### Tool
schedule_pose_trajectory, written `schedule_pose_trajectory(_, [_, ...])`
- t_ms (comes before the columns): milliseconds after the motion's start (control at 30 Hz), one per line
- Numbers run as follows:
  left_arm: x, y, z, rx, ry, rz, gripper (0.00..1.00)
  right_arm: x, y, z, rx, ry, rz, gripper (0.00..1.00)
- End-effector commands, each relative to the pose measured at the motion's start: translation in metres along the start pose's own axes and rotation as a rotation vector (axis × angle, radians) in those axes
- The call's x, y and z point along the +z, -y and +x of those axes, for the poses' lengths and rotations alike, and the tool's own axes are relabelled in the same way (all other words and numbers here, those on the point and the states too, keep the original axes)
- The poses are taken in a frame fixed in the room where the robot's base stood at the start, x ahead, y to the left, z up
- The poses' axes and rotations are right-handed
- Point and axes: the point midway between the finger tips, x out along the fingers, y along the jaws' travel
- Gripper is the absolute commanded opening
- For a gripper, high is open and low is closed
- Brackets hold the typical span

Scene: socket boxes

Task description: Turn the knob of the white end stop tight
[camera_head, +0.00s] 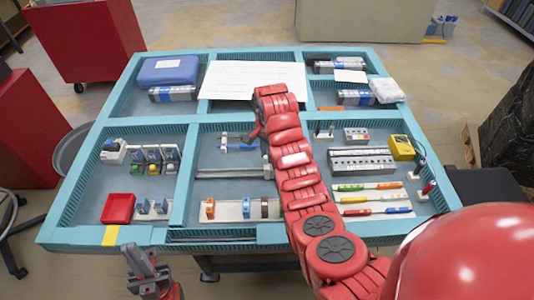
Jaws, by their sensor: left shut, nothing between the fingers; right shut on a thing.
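My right arm crosses the middle of the board, and its gripper (259,132) points down in the centre compartment, above the grey rail. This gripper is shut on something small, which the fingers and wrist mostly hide. A blue bar (240,147) with a whitish upright piece (223,140) at its left end lies just left of and below the fingertips. I cannot make out the white end stop or its knob for certain. My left gripper (141,262) is shut and empty in front of the board's lower left edge.
The grey rail (232,173) lies below the blue bar. Teal walls (188,165) divide the compartments. A red bin (118,208), several socket modules (152,158), screwdrivers (370,198) and a yellow meter (401,147) stand around. My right arm covers part of the centre.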

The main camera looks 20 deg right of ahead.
Motion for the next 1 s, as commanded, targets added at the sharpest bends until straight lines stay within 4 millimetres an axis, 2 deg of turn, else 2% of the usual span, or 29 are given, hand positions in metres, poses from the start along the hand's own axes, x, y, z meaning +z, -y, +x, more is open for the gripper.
schedule_pose_trajectory(1000, [-0.0012, 0.0004, 0.0070, 0.000, 0.000, 0.000, 0.00, -0.0004, -0.0010, -0.0012, -0.003, -0.001, 0.938, 0.00])
